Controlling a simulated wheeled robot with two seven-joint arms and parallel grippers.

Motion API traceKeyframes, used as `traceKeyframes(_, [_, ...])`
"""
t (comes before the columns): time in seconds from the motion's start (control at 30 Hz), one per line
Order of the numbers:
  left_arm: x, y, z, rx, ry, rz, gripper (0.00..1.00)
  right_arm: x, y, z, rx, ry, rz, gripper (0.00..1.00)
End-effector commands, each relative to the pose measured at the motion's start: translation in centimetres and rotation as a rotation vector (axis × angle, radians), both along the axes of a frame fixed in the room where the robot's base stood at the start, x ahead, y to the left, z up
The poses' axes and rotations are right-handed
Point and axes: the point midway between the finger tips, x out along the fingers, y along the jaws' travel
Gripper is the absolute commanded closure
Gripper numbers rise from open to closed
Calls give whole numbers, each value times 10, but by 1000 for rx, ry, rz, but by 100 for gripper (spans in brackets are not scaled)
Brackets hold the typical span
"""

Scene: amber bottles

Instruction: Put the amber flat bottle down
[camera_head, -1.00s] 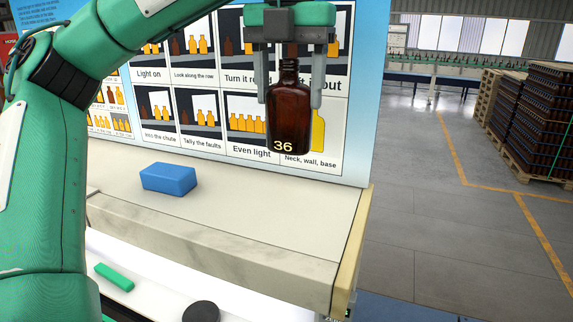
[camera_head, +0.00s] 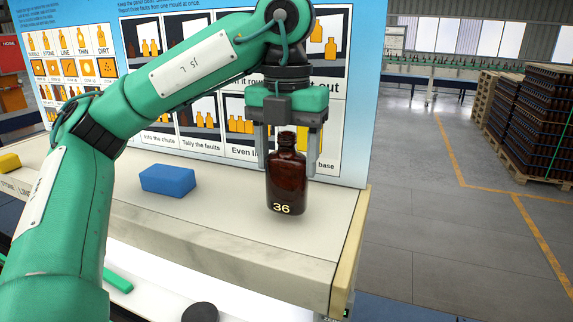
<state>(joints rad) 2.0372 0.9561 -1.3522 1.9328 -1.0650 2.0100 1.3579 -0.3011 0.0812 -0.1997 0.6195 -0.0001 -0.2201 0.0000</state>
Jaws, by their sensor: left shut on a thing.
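The amber flat bottle (camera_head: 287,182) is dark brown, upright, and marked 36 near its base. It is at the right part of the pale shelf (camera_head: 235,220), in front of the picture board. My left gripper (camera_head: 289,150) comes down from above and is shut on the bottle, one finger on each side of its neck and shoulders. The bottle's base is at or just above the shelf top; I cannot tell whether it touches. My right gripper is not in view.
A blue block (camera_head: 168,180) lies on the shelf left of the bottle. The picture board (camera_head: 350,100) stands behind. The shelf's right end (camera_head: 349,245) is close to the bottle. A green piece (camera_head: 118,281) and a black disc (camera_head: 200,312) lie lower in front.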

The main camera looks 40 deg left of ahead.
Motion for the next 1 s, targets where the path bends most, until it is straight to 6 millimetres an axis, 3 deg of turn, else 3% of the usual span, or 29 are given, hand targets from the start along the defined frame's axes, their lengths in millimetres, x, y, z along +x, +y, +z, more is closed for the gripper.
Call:
traceKeyframes(0.2, [0,0,-17,0,1,-1,65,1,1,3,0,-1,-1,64])
traceKeyframes(0.67, [0,0,-23,-1,0,0,65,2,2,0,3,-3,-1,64])
traceKeyframes(0.7, [0,0,-23,-1,0,0,35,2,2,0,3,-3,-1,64])
traceKeyframes(0.8, [0,0,-22,0,0,0,17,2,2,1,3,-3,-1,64])
traceKeyframes(1.0, [0,0,-22,-1,0,0,17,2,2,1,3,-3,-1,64])
